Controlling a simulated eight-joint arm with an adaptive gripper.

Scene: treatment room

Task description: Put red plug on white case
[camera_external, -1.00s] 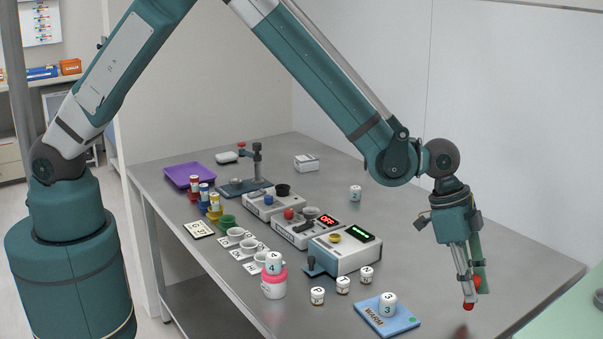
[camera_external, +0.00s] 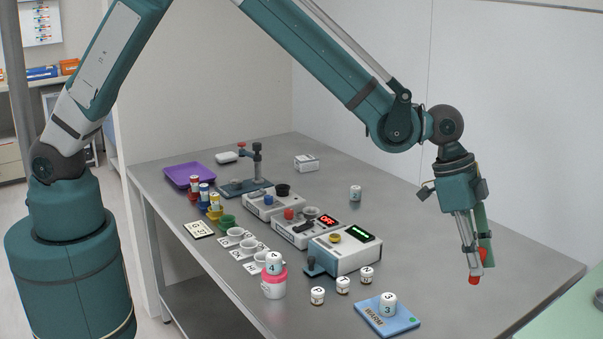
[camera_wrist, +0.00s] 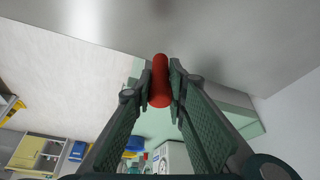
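My gripper (camera_external: 476,272) is shut on the red plug (camera_external: 474,281) and holds it in the air above the right part of the table. In the wrist view the red plug (camera_wrist: 160,82) is a red cylinder pinched between both fingertips of my gripper (camera_wrist: 161,80). A small rounded white case (camera_external: 227,157) lies at the far left back of the table, well away from my gripper. A white box with print on it (camera_external: 306,163) stands at the back middle.
The grey table (camera_external: 480,240) is bare below my gripper. A blue pad (camera_external: 405,322) with a white numbered jar is at the front. Several devices, including a white one with a green display (camera_external: 345,258), fill the middle. A purple tray (camera_external: 190,176) is at the left.

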